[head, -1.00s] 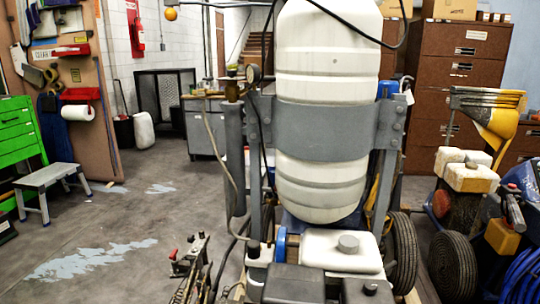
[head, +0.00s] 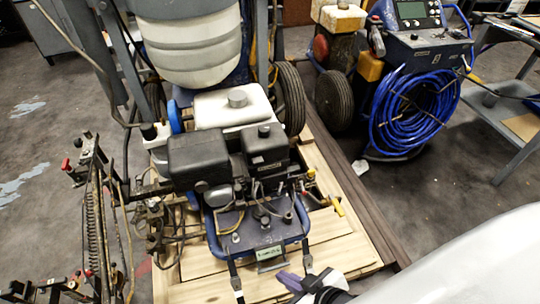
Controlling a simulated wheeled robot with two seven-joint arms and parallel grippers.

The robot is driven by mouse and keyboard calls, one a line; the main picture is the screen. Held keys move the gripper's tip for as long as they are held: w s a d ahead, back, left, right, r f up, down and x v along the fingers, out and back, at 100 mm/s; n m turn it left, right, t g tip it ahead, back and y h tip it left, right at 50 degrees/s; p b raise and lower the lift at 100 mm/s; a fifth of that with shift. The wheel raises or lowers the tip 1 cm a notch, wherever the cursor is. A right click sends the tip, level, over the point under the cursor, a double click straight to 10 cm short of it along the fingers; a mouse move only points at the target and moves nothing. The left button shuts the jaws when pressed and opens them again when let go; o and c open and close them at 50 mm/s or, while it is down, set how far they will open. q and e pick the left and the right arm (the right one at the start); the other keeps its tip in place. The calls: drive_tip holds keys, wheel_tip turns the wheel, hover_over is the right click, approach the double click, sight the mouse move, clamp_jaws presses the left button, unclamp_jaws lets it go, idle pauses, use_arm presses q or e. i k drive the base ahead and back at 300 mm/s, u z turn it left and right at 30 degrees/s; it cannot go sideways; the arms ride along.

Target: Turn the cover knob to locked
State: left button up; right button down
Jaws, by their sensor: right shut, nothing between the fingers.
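The line striper (head: 262,228) stands in the middle of the head view. It has a white tank with a grey cap (head: 237,98) and two black housings, the left one (head: 197,158) larger. A small round black knob (head: 264,131) is on top of the right housing; I cannot tell whether it is the cover knob or which way it is turned. My right gripper (head: 292,281) is at the bottom centre, in front of the machine's near edge, shut and empty. It appears apart from both housings. My left gripper is not in view.
The striper is on a wooden pallet (head: 348,228). A second machine with a coiled blue hose (head: 415,112) stands at the upper right, beside a grey cart (head: 510,128). Metal linkage and a spring (head: 97,235) stick up at the left.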

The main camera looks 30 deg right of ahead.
sight(264, 130)
drive_tip(key=u, duration=2.25)
drive_tip(key=k, duration=0.95)
drive_tip(key=z, duration=1.2)
drive_tip(key=i, duration=0.55)
